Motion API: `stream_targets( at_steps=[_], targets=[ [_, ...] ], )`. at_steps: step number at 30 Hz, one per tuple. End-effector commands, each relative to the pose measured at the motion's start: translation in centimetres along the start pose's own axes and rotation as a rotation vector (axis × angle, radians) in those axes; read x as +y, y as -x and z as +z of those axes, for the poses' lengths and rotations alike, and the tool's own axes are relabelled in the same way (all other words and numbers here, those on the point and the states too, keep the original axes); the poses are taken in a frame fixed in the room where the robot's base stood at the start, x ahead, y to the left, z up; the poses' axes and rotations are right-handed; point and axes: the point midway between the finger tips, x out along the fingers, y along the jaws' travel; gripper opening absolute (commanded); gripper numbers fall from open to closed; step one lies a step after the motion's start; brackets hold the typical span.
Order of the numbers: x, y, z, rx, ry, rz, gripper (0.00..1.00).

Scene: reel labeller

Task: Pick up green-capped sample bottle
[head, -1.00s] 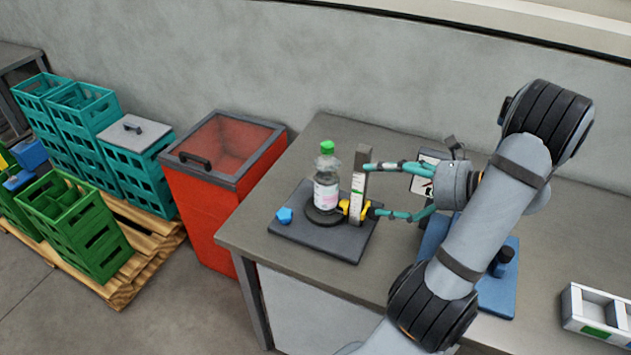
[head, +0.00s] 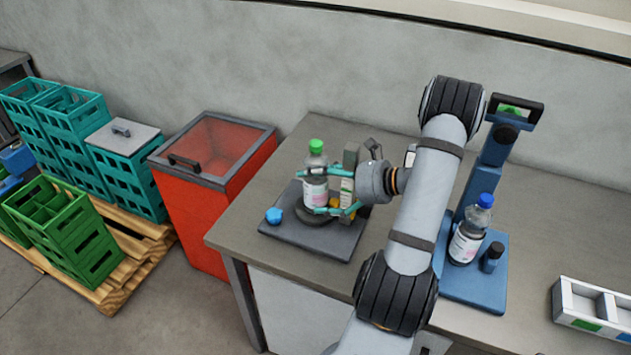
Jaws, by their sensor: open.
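The green-capped sample bottle (head: 316,160) stands upright on a round dark turntable (head: 318,216) on a dark base plate (head: 328,243). It is clear with a white and pink label. My gripper (head: 318,190) is open, with its teal fingers reaching in from the right. One finger shows at the far side of the bottle and one at the near side, at label height. I cannot tell whether either finger touches the bottle. The grey upright post beside the bottle is partly hidden by my gripper.
A blue-capped bottle (head: 467,232) stands on a blue stand (head: 488,285) right of my arm. A blue knob (head: 273,215) is at the plate's left. A white divided tray (head: 590,312) lies at the far right. A red bin (head: 207,190) stands left of the table.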

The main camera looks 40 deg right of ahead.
Motion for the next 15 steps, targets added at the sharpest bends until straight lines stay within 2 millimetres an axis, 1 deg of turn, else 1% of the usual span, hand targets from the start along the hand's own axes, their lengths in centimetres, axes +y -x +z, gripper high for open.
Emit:
stream_targets(
  at_steps=[3, 15],
  targets=[
    [-0.03, 0.04, -0.02, 0.0, 0.0, 0.0, 0.93],
    [-0.02, 0.06, 0.0, -0.001, -0.001, 0.0, 0.69]
  ],
)
